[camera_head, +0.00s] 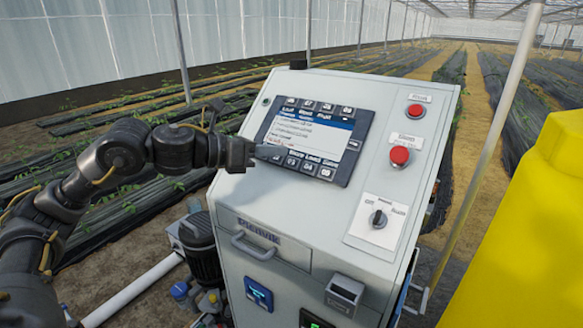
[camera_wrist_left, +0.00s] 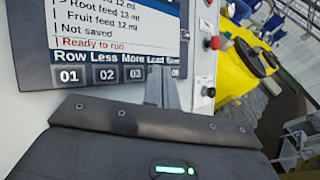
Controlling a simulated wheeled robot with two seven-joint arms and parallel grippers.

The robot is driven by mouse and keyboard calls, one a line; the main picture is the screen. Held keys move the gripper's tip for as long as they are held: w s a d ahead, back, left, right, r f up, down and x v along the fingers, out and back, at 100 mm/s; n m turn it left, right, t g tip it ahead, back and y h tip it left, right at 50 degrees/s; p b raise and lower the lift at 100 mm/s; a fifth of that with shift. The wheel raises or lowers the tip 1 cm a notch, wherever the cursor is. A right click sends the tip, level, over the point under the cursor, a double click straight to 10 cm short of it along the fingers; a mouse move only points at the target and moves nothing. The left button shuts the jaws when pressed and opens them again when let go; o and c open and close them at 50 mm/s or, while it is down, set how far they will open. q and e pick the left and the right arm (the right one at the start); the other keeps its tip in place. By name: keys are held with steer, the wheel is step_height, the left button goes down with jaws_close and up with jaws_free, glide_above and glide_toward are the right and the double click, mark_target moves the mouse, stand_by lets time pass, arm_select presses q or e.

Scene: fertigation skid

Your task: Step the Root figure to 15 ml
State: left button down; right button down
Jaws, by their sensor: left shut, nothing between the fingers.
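The controller screen (camera_head: 310,134) is on the sloped face of the white cabinet, framed by dark keys. In the left wrist view the screen (camera_wrist_left: 110,22) shows a marked line that seems to read "Root feed 13 ml", then "Fruit feed 12 ml", "Not saved" and "Ready to run" in red. Below are Row 01 (camera_wrist_left: 69,76), Less 02 (camera_wrist_left: 107,75) and More 03 (camera_wrist_left: 139,74). My left gripper (camera_head: 268,152) is shut and empty at the screen's lower left; in the wrist view its fingertips (camera_wrist_left: 162,84) cover the key under Load. I cannot tell whether they touch.
Two red buttons (camera_head: 400,156) and a rotary switch (camera_head: 378,218) are on the cabinet's right side. A yellow tank (camera_head: 530,230) stands at the right. A drawer handle (camera_head: 253,246) sticks out below the sloped face. A pump (camera_head: 200,250) stands at the left.

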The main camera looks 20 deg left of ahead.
mark_target(302, 159)
arm_select(q)
steer(key=shift+w+d+f+b, duration=0.2)
steer(key=shift+w+f+b, duration=0.5)
steer(key=shift+w+f, duration=0.45)
steer(key=shift+s, duration=0.1)
steer(key=shift+f, duration=0.2)
stand_by(1.1)
steer(key=shift+w+f+b, duration=0.2)
steer(key=shift+w+b, duration=0.1)
steer(key=shift+w+f+b, duration=0.2)
steer(key=shift+f+b, duration=0.05)
steer(key=shift+b, duration=0.1)
stand_by(0.6)
steer(key=shift+r, duration=0.1)
stand_by(0.4)
steer(key=shift+s+r+p, duration=0.3)
steer(key=shift+s+r, duration=0.2)
